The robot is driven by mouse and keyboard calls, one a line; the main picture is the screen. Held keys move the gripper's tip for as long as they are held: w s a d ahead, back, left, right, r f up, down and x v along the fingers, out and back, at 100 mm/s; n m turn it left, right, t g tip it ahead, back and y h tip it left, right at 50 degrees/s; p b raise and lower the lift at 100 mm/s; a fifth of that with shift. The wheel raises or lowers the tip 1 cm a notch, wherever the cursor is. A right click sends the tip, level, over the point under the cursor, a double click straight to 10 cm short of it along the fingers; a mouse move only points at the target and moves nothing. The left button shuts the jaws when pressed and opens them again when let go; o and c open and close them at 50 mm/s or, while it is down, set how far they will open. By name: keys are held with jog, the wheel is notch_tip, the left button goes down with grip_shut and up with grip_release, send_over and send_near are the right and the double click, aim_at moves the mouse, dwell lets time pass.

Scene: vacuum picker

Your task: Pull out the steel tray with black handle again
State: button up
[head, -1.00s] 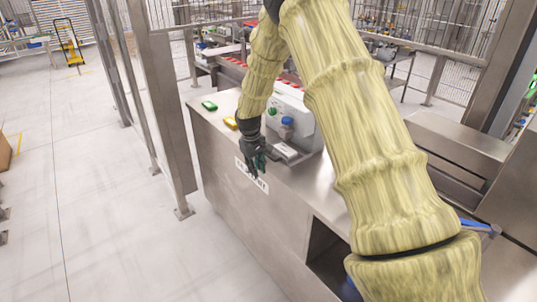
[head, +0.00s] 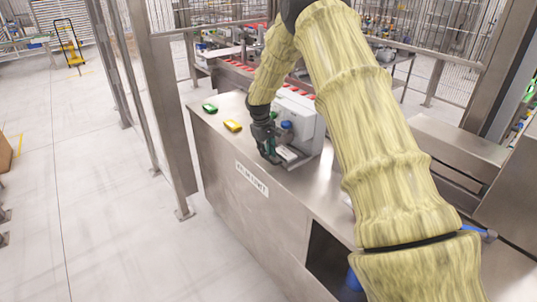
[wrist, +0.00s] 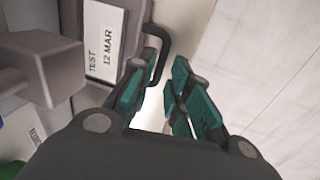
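The steel tray (wrist: 124,42) is at the upper left of the wrist view, bearing a white label that reads "TEST 12 MAR". Its black handle (wrist: 164,42) is a loop standing out from the tray's front. In the head view the tray (head: 288,154) is low at the front of the white machine, partly hidden by my gripper (head: 270,152). My gripper (wrist: 163,72) is open, with a gap between its teal-padded fingers. The handle is close to the left fingertip, which overlaps part of it. I cannot tell whether they touch.
The white machine (head: 300,112) with a blue knob stands on a steel counter (head: 315,185). A yellow item (head: 233,125) and a green item (head: 210,107) lie on the counter to the left. A steel post (head: 165,110) stands beside the counter's left end.

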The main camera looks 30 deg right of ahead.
jog(key=shift+d+f, duration=0.2)
jog(key=shift+f, duration=1)
grip_shut()
jog(key=shift+a, duration=0.1)
